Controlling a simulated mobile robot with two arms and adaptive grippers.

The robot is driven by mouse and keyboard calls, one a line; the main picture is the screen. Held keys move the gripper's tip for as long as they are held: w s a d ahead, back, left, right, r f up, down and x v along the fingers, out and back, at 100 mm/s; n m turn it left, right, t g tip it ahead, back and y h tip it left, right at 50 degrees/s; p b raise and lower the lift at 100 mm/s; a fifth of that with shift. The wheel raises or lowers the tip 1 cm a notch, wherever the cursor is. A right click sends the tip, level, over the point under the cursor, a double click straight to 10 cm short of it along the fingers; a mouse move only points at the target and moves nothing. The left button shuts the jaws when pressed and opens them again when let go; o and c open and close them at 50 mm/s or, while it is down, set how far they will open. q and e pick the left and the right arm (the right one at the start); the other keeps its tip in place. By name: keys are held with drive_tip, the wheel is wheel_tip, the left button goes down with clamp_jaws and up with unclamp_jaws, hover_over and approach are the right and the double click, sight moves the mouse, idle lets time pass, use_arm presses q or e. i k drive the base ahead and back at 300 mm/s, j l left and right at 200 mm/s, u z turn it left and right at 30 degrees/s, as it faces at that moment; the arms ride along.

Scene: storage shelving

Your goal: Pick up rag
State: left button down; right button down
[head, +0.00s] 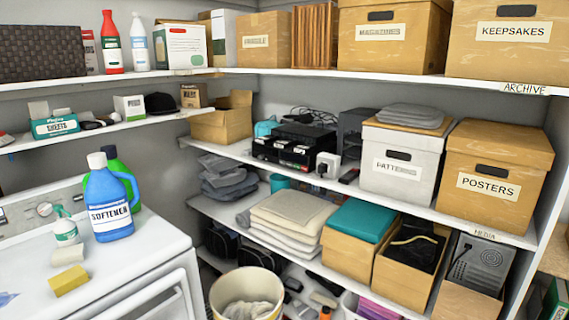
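I cannot tell for sure which cloth is the rag. A small pale beige folded piece (68,252) lies on the white washer top at the left, behind a yellow sponge-like block (69,281); it could be a rag. A blue-and-white patch (8,299) shows at the left edge, too small to identify. Crumpled whitish cloth (246,309) lies in a cream bin (247,282) at the bottom. Grey folded cloths (228,177) are stacked on the middle shelf. Neither of my grippers is in view.
A blue softener bottle (108,205), a green bottle behind it and a small spray bottle (65,228) stand on the washer (155,258). Shelves to the right hold boxes, including a posters box (486,187), folded cream linens (293,210) and a teal-lidded box (354,250).

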sight(65, 256)
drive_tip(key=u, duration=1.35)
